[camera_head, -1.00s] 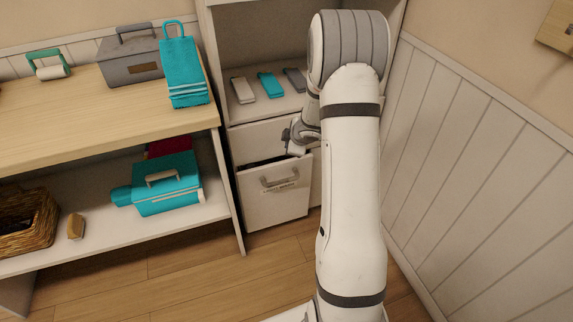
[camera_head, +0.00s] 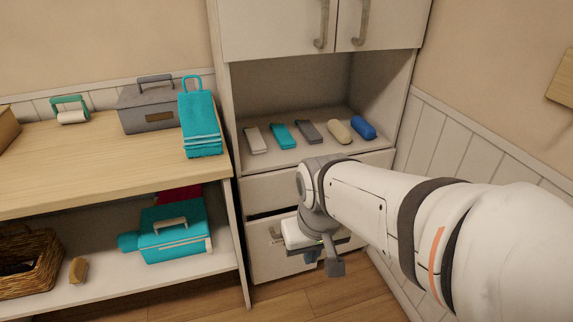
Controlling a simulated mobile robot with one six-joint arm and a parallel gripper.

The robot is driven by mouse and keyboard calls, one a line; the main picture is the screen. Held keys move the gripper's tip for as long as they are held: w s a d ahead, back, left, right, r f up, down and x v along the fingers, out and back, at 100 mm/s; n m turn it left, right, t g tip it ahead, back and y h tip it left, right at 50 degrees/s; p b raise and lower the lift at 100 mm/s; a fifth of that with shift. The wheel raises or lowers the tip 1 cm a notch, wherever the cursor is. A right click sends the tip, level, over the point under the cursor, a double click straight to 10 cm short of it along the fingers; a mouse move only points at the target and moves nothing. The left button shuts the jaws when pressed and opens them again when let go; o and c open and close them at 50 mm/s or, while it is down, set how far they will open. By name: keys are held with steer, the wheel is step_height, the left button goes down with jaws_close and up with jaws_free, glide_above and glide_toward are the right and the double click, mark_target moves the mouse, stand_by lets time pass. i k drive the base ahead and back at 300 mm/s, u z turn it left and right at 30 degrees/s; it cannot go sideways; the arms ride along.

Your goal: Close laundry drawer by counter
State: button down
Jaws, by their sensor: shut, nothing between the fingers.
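The lower drawer (camera_head: 268,264) of the white cabinet has a pale front with a grey handle (camera_head: 276,235). A dark gap shows along its top edge, so it looks slightly open. Its right part is hidden behind my gripper and arm. My gripper (camera_head: 326,264) is shut and empty, pointing down in front of the right part of the drawer. I cannot tell whether it touches the drawer front. The wooden counter (camera_head: 90,172) stands left of the cabinet.
An upper drawer (camera_head: 265,188) sits above the gap. Several small items lie on the cabinet shelf, including a blue one (camera_head: 363,127). A teal box (camera_head: 173,240) sits below. A panelled wall (camera_head: 480,150) closes the right side.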

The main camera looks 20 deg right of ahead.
mark_target(270, 260)
steer(key=z, duration=0.45)
steer(key=k, duration=1.25)
steer(key=u, duration=0.4)
steer(key=i, duration=1)
steer(key=u, duration=0.05)
